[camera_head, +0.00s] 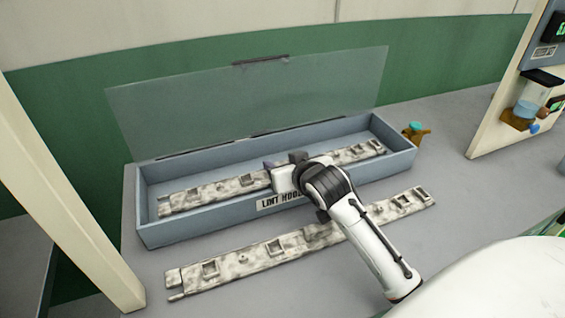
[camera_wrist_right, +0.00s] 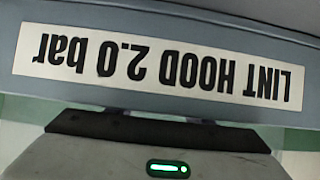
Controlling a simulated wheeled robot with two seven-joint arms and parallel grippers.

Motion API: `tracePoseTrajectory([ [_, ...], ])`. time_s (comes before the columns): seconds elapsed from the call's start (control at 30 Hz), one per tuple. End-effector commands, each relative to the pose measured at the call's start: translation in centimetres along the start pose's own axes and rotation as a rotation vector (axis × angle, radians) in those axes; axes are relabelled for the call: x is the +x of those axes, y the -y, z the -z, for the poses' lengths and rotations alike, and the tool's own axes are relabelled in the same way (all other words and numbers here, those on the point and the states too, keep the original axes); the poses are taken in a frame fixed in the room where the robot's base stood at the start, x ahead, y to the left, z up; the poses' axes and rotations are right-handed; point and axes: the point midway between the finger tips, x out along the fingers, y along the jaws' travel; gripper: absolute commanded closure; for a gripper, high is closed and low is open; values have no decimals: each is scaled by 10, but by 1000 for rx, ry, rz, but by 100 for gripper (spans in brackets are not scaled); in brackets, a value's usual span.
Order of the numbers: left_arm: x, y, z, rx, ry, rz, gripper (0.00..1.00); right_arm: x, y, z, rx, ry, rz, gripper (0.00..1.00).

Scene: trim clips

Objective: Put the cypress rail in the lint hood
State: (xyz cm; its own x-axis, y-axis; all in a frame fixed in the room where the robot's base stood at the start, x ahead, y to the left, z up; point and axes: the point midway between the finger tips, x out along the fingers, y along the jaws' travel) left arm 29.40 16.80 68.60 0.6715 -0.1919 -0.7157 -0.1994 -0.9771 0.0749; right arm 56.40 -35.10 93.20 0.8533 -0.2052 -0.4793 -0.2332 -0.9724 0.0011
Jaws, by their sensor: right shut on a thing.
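The lint hood (camera_head: 225,217) is a long blue-grey open box with a clear lid (camera_head: 250,100) raised at its back. Its front label also shows, upside down, in the right wrist view (camera_wrist_right: 165,68). A mottled whitish rail (camera_head: 212,191) with square clips lies lengthwise inside the box area. My right gripper (camera_head: 283,164) reaches over the front wall and is shut on this rail near its middle, hiding that part. A similar mottled rail (camera_head: 255,256) lies on the counter in front of the box, partly behind my right arm. I cannot tell which is cypress. My left gripper is out of view.
A small amber fitting with a teal cap (camera_head: 415,131) stands at the box's right end. A cream panel with a dispenser (camera_head: 525,105) is at the far right, and a cream post (camera_head: 65,190) at the left.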

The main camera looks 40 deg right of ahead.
Motion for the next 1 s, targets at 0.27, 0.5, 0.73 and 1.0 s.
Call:
tracePoseTrajectory([
  [0.27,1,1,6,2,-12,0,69,0,0,0,0,0,0,35],
  [0.5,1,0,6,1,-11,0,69,-3,0,1,0,0,0,35],
  [0.73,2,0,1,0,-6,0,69,-34,0,0,1,-2,1,35],
  [1.0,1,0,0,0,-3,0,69,-90,0,1,1,-1,1,35],
])
